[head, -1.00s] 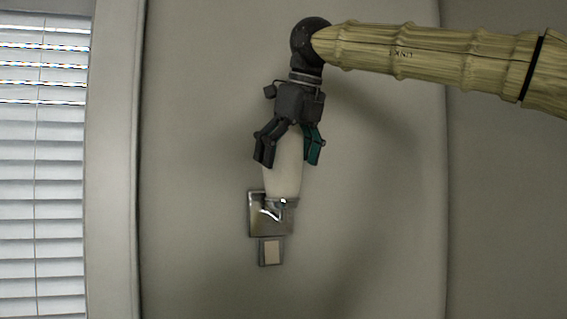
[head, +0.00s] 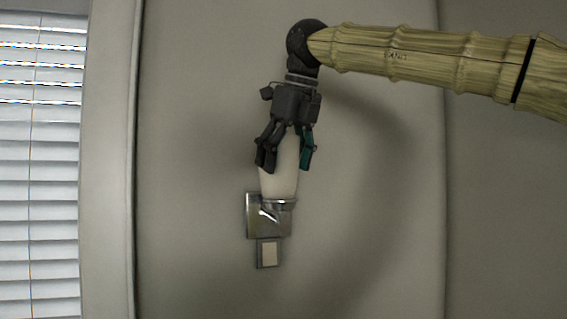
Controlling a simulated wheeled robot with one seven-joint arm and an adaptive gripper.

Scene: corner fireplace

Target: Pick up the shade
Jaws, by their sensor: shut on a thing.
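The shade (head: 281,180) is a pale, off-white tapered cylinder in the head view. It stands upright on a shiny metal wall fitting (head: 262,216). My gripper (head: 284,165) comes down from above with a dark finger on the left and a teal-marked finger on the right. The fingers are shut on the upper part of the shade, one on each side.
A small framed plate (head: 268,253), like a switch, sits on the wall just below the fitting. A window with white blinds (head: 40,170) is at the left. The wall (head: 370,230) to the right of the shade is bare.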

